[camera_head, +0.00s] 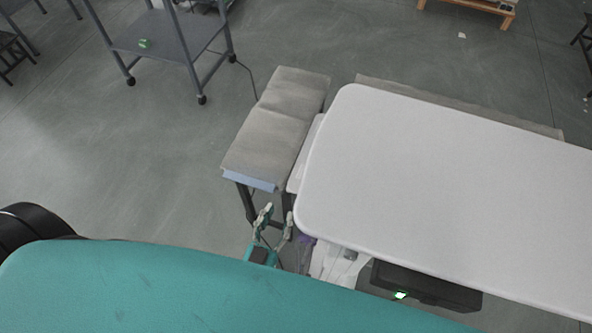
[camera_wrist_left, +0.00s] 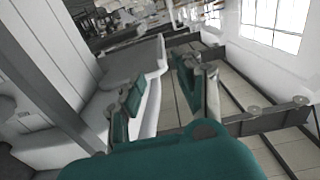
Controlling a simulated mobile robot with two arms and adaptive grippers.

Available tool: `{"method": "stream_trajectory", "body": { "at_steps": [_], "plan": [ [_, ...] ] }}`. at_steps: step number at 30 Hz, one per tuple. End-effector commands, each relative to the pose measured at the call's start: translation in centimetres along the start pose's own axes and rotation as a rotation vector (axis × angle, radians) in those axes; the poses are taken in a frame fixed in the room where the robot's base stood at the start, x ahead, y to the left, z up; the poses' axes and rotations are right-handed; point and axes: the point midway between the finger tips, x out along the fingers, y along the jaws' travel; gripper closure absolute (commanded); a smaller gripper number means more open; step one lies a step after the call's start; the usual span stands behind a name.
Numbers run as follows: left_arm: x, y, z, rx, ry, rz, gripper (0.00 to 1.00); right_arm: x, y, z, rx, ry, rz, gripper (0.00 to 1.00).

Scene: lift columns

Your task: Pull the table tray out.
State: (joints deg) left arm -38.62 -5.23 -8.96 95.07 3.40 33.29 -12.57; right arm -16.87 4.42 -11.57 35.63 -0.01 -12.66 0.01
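The white table (camera_head: 450,190) fills the right half of the head view. A white ledge (camera_head: 296,178), possibly the tray, sticks out from under its left side; most of it is hidden by the tabletop. My left gripper (camera_head: 277,214) is open near the table's near left corner, with fingers apart. In the left wrist view, the open fingers (camera_wrist_left: 163,92) show with a white edge (camera_wrist_left: 150,108) running behind and between them. A grey surface with a white rim (camera_wrist_left: 138,65) lies beyond; I cannot tell whether the fingers touch it. My right gripper is not in view.
A padded grey bench (camera_head: 275,120) stands close along the table's left side. A dark box with a green light (camera_head: 430,286) sits under the table's near edge. A wheeled grey cart (camera_head: 170,45) stands farther back. The floor (camera_head: 120,165) at left is clear.

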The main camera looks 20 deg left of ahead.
Motion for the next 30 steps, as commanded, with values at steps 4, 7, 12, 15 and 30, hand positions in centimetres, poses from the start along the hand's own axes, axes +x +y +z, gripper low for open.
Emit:
{"method": "stream_trajectory", "body": {
  "at_steps": [4, 7, 12, 15, 30],
  "plan": [
    [3.6, 0.1, -0.3, -0.001, 0.004, 0.0, 0.65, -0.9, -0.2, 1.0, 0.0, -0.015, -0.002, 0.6],
    [5.8, 0.1, -0.3, -0.001, 0.003, 0.0, 0.65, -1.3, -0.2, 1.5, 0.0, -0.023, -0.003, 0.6],
    [9.3, 0.0, -0.2, -0.001, 0.002, 0.0, 0.65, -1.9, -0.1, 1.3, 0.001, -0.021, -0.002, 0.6],
    [10.9, 0.0, -0.1, -0.001, 0.0, 0.0, 0.65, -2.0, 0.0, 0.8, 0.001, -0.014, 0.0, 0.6],
    [13.0, 0.1, 0.1, -0.002, -0.003, 0.001, 0.65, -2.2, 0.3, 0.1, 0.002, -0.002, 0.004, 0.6]
  ]
}}
